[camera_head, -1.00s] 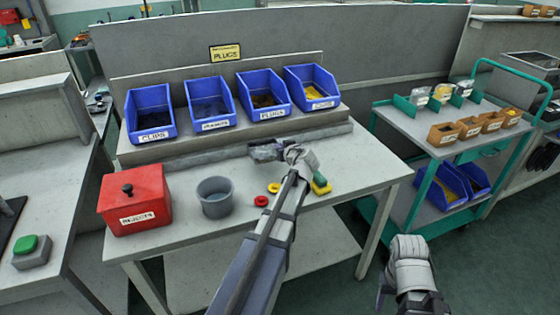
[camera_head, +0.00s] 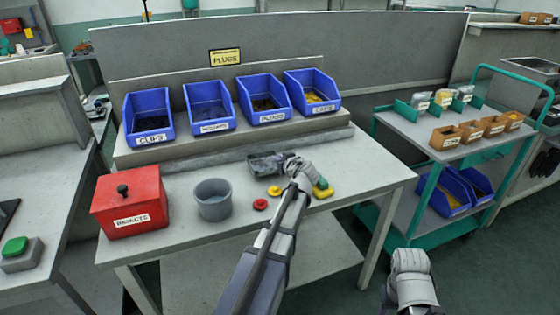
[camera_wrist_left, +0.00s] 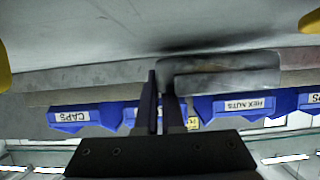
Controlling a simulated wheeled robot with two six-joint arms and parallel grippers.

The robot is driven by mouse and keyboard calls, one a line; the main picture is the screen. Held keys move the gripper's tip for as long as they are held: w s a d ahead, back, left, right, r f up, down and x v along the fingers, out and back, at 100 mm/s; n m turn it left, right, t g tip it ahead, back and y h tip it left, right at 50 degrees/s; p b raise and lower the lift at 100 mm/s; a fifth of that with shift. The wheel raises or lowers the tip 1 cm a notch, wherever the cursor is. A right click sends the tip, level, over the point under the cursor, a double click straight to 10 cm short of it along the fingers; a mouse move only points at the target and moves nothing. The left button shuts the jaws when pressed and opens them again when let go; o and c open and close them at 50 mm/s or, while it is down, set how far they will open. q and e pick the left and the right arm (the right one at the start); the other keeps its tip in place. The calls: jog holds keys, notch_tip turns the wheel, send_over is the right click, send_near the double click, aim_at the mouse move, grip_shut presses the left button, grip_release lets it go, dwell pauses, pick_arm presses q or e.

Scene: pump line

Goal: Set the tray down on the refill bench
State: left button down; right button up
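The grey tray (camera_head: 262,166) is at the middle of the refill bench (camera_head: 180,228), in front of the raised shelf. My left gripper (camera_head: 285,160) is at the tray's right end. In the left wrist view the fingers (camera_wrist_left: 162,98) are close together on the end of the tray (camera_wrist_left: 225,75), pinching its wall. The tray looks level and very low over the bench top, with a dark shadow beside it; I cannot tell whether it touches. My right gripper (camera_head: 388,300) is low at the bottom edge, away from the bench, its fingers mostly hidden.
A red rejects box (camera_head: 130,203), a grey cup (camera_head: 213,200), a red disc (camera_head: 260,204) and a green-topped yellow piece (camera_head: 322,188) stand on the bench. Blue bins (camera_head: 207,106) line the shelf behind. A green cart (camera_head: 430,130) stands at the right.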

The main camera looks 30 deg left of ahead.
pick_arm(q)
jog(key=shift+s+d+f, duration=0.1)
jog(key=shift+s+f, duration=0.15)
jog(key=shift+f, duration=0.05)
jog(key=c, duration=1)
grip_release()
jog(key=shift+s+d+f+b, duration=0.1)
jog(key=shift+s+b, duration=0.15)
jog(key=shift+b, duration=0.05)
jog(key=shift+c, duration=0.2)
jog(key=shift+w+r+p, duration=0.15)
jog(key=shift+r+p, duration=0.3)
jog(key=shift+p, duration=0.3)
jog(key=p+v, duration=0.1)
jog(key=v, duration=0.2)
jog(key=p+v, duration=0.2)
jog(key=v, duration=0.2)
jog(key=p+v, duration=0.1)
jog(key=v, duration=0.3)
jog(key=shift+w+d+r+p, duration=0.1)
jog(key=shift+d+r+p, duration=0.15)
jog(key=shift+r+p, duration=0.15)
